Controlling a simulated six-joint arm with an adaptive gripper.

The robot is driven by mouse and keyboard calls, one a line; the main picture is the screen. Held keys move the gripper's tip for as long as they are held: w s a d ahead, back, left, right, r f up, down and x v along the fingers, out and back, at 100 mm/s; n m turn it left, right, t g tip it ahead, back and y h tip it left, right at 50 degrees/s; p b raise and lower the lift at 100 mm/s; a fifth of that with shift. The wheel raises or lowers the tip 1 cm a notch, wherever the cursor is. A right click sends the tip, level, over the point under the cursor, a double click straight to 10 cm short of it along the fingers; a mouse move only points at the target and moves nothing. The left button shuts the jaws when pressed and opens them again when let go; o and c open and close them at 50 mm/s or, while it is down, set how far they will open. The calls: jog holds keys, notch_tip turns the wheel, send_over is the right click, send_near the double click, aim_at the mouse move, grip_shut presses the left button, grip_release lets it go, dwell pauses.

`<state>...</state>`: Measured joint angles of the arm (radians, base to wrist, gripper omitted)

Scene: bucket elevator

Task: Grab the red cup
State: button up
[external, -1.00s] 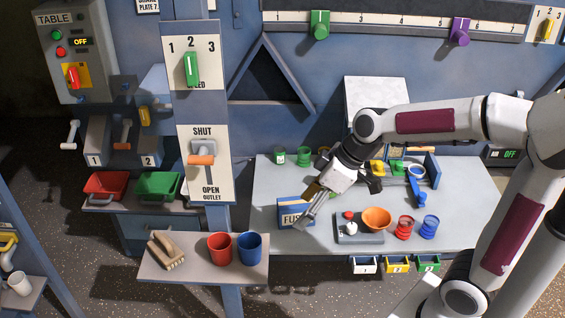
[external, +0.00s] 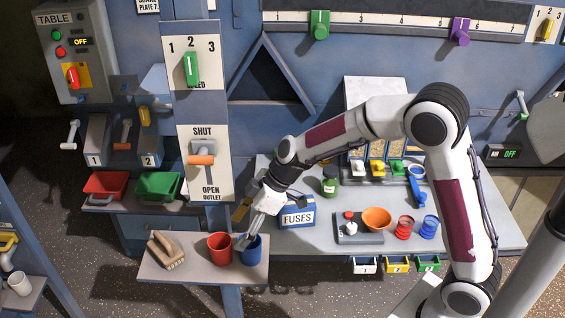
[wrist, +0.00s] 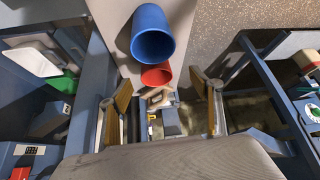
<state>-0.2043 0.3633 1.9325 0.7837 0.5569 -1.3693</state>
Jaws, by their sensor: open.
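The red cup (external: 218,249) stands upright on the small shelf (external: 185,272), just left of the blue cup (external: 252,256). My gripper (external: 246,240) is open and empty, pointing down and left. In the external view its fingers overlap the blue cup's upper part, just right of the red cup; contact cannot be told. In the wrist view the red cup (wrist: 156,75) lies roughly between the two fingers (wrist: 160,88), with the blue cup (wrist: 153,35) above it in the picture.
A wooden brush (external: 166,250) lies left of the red cup on the shelf. The FUSES box (external: 297,213) stands close to my gripper on the worktable (external: 325,244), which holds an orange bowl (external: 376,218) and several other items.

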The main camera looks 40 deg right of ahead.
aim_at(220, 246)
jog(key=shift+w+a+f, duration=0.35)
jog(key=shift+w+f, duration=0.1)
jog(key=shift+f, duration=0.2)
jog(key=shift+x, duration=1.3)
jog(key=shift+w, duration=0.1)
jog(key=shift+w+a+f, duration=0.85)
jog(key=shift+w+f, duration=0.1)
jog(key=shift+f, duration=0.15)
jog(key=shift+x, duration=0.95)
